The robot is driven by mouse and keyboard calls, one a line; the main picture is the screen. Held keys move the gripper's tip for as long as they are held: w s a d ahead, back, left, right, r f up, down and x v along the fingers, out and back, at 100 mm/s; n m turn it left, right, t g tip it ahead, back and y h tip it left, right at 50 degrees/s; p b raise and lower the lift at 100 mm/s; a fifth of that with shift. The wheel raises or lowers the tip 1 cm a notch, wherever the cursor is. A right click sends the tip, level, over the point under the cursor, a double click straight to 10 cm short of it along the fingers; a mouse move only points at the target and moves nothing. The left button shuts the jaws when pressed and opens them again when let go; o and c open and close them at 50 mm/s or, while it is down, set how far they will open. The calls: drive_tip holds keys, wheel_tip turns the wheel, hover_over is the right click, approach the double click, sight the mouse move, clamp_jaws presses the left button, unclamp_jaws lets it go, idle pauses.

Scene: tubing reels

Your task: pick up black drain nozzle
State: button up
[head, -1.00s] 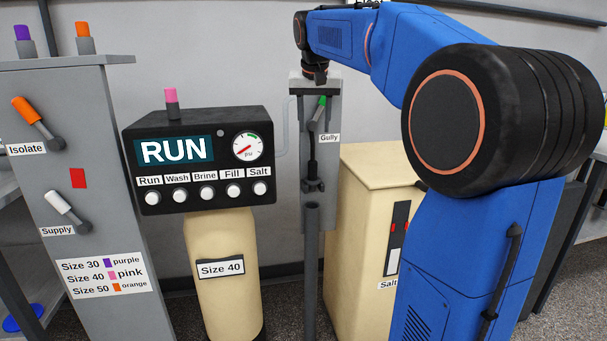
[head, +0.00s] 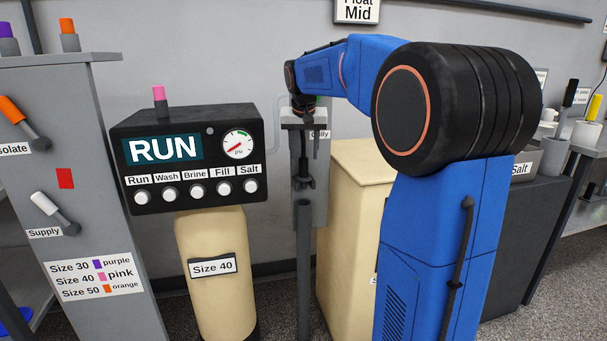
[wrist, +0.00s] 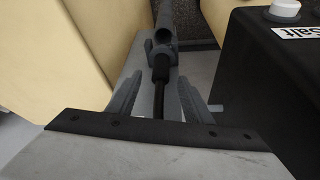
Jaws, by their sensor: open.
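The black drain nozzle (head: 304,170) is upright on the grey panel, just above the standing grey pipe. In the wrist view, the dark nozzle (wrist: 160,70) runs between my two fingers. My gripper (head: 304,150) points down in front of the panel, and its fingers show in the wrist view (wrist: 157,92), spread apart on either side of the nozzle. The jaws are open, and I cannot tell whether either finger touches it. A grey clip (wrist: 162,44) shows around the nozzle farther down. My gripper hides the nozzle's upper part in the head view.
The black control box (head: 190,115) reading RUN stands close on the left, above a cream tank (head: 215,290). A cream salt cabinet (head: 345,210) is close on the right. The grey pipe (head: 304,270) stands below the nozzle. A grey valve panel (head: 85,190) is at far left.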

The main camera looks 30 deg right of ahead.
sight(303, 160)
drive_tip(key=shift+x, duration=2.55)
drive_tip(key=shift+s+a+f, duration=0.1)
drive_tip(key=shift+s+a, duration=0.05)
drive_tip(key=shift+a, duration=0.05)
clamp_jaws()
